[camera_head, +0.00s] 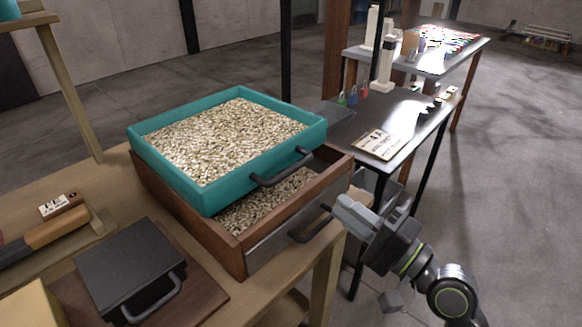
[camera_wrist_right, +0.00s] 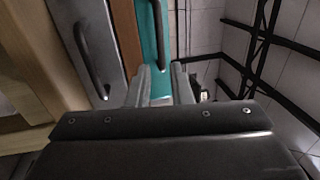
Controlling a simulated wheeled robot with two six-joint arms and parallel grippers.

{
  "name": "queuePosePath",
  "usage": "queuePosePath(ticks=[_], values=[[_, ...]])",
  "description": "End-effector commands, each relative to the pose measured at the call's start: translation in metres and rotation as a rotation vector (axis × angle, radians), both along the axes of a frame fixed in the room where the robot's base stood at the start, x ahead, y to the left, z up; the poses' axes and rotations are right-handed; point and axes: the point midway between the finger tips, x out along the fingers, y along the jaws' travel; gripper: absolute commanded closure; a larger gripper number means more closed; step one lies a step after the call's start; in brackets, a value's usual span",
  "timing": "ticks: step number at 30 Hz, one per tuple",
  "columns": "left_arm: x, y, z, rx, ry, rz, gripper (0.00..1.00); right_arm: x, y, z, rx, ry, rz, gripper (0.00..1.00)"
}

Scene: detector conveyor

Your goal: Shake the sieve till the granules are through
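The sieve is a teal-framed tray (camera_head: 190,197) full of pale granules (camera_head: 230,137). It sits over a wooden box (camera_head: 232,255), shifted toward the back left, with granules showing in the box's uncovered front part. The sieve has a black handle (camera_head: 282,170) on its near right side. This handle also shows in the right wrist view (camera_wrist_right: 157,40), beyond the fingertips. My right gripper (camera_head: 340,208) is right of the box, near its corner and apart from the sieve handle. In the wrist view its fingers (camera_wrist_right: 160,78) are spread with nothing between them. My left gripper is not in view.
The box has its own black handle (camera_head: 309,224), close to my right gripper. A dark lidded case (camera_head: 125,255) and a wooden-handled tool (camera_head: 58,229) lie on the wooden table. A dark table (camera_head: 415,110) with small items stands behind. Floor is free at right.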

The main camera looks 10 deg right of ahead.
Motion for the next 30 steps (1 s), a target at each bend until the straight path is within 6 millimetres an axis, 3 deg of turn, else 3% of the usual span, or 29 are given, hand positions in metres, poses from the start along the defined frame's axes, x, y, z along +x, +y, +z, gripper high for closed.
queuePosePath(ticks=[21, 30], values=[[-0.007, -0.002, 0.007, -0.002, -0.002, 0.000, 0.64, 0.093, 0.073, 0.023, 0.002, 0.002, 0.003, 0.81], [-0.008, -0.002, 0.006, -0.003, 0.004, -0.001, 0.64, 0.104, 0.082, 0.025, -0.001, 0.001, 0.001, 0.81]])
